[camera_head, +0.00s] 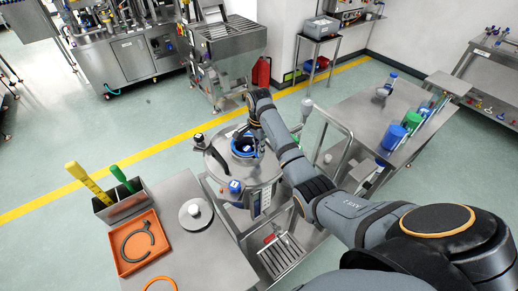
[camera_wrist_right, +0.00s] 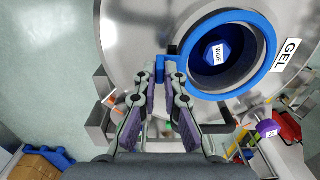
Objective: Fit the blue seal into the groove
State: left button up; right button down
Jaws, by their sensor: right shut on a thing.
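The blue seal (camera_wrist_right: 269,48) is a ring with a small tab, at the top right of the right wrist view. It surrounds the round opening of the steel vessel's lid (camera_wrist_right: 130,35); I cannot tell whether it is seated in the groove or just above it. A blue plug marked WIDE (camera_wrist_right: 216,53) shows inside the opening. My right gripper (camera_wrist_right: 167,72) is shut on the seal's tab at the ring's left side. In the head view, my right gripper (camera_head: 257,143) is over the vessel, and the seal (camera_head: 236,146) is partly hidden. My left gripper is not in view.
A steel table at lower left holds an orange tray (camera_head: 121,262) with a dark ring, an orange ring (camera_head: 160,282), a knobbed steel disc (camera_head: 196,215) and a box (camera_head: 124,208) of yellow and green tools. A side bench at right carries blue and green containers (camera_head: 390,136).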

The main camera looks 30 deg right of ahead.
jog(key=shift+f, duration=0.35)
jog(key=c, duration=1.4)
grip_release()
jog(key=shift+r, duration=0.1)
jog(key=shift+r, duration=3.4)
jog(key=shift+f, duration=0.1)
